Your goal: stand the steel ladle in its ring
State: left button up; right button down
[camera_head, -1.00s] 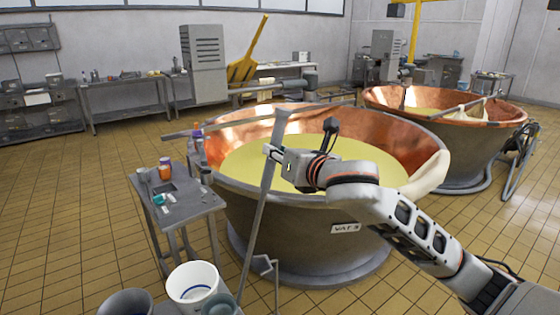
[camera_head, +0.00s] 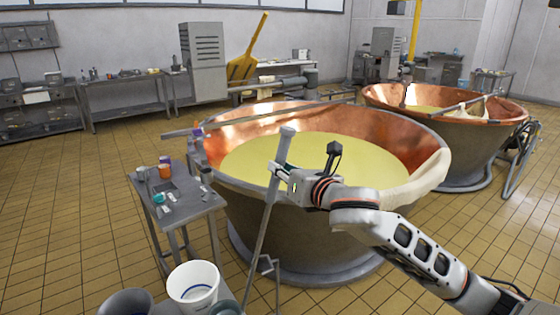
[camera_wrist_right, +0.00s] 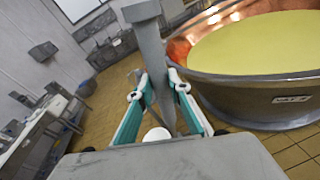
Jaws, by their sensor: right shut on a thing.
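The steel ladle's long grey handle (camera_head: 266,225) stands steeply, its top leaning right, in front of the vat. My right gripper (camera_head: 284,175) is shut on it near the upper end. In the right wrist view the handle (camera_wrist_right: 157,70) runs between the two teal-padded fingers (camera_wrist_right: 158,92). The ladle's lower end reaches the bottom picture edge; a grey-green round shape (camera_head: 228,307) there may be its bowl. A thin bent metal bracket on a post (camera_head: 277,290), possibly the ring, stands just right of the handle; the handle partly covers it. My left gripper is not in view.
A copper vat (camera_head: 310,235) of yellow liquid stands close behind the ladle. A small steel table (camera_head: 190,208) with jars is to the left. A white bucket (camera_head: 193,284) and a dark bucket (camera_head: 125,302) stand at the bottom left. Tiled floor lies free farther left.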

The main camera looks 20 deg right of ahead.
jog(key=shift+d+f+b, duration=0.1)
jog(key=shift+d+f, duration=0.15)
jog(key=shift+f, duration=0.7)
jog(key=shift+d+f+b, duration=0.15)
jog(key=shift+d+f, duration=0.15)
jog(key=shift+f, duration=0.6)
jog(key=shift+d+f+b, duration=0.1)
jog(key=shift+d+f, duration=0.15)
jog(key=shift+f, duration=0.7)
jog(key=shift+p, duration=0.4)
jog(key=shift+f, duration=0.1)
